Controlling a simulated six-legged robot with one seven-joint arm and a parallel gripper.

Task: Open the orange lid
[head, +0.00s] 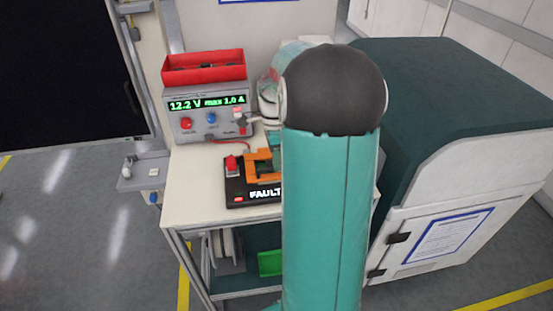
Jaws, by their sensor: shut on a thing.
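The orange lid (258,171) is an orange frame-like piece on a black box (240,195) marked "FAULT", on the white bench top. My teal arm with its dark joint covers the right part of the lid and box. My gripper (274,143) shows only as a small part at the lid's upper edge, left of my arm. It is shut on the lid, but its fingertips and the contact are mostly hidden. How far the lid is raised cannot be told.
A red switch (232,163) sits on the box's left end. Behind stands a grey power supply (186,131) with a red tray (204,67) on top and a red cable. A dark green-topped cabinet (430,90) stands at right. The bench's left front is clear.

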